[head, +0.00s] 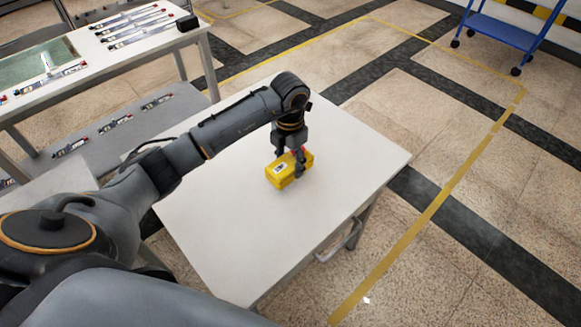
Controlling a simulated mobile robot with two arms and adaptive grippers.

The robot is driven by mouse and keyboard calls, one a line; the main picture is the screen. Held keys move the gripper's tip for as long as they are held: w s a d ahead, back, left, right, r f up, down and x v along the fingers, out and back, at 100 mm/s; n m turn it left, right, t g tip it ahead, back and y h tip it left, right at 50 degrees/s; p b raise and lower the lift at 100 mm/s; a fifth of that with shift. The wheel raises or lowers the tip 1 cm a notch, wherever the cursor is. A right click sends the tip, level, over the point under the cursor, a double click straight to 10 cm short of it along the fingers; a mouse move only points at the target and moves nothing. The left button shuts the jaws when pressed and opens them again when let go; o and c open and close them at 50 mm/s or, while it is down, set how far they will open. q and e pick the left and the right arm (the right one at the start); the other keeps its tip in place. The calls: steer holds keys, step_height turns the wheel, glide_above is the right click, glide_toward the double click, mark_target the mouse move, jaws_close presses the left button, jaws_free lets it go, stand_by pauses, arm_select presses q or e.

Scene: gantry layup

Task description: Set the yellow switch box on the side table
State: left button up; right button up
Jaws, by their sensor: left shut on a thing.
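The yellow switch box (283,174) is in the middle of the head view, over the white top of the side table (232,243). It has a pale label and a red part near its upper edge. My left gripper (289,164) points down and is shut on the box, with its fingers on the box's sides. The box is at or very near the table top; I cannot tell whether it touches. My right gripper is not in view.
The side table top is otherwise bare. A white workbench (110,65) with several tool-like items and a dark box (188,23) stands at the upper left. A blue cart (504,30) stands at the upper right. Yellow tape (440,197) marks the open floor.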

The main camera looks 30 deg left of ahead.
mark_target(291, 168)
arm_select(q)
steer(key=shift+w+f, duration=0.2)
steer(key=shift+f+p, duration=0.35)
steer(key=shift+f, duration=1.25)
steer(key=shift+f, duration=0.15)
steer(key=o, duration=1.3)
step_height(291, 168, up, 12)
steer(key=shift+r+b, duration=0.2)
steer(key=shift+b, duration=0.4)
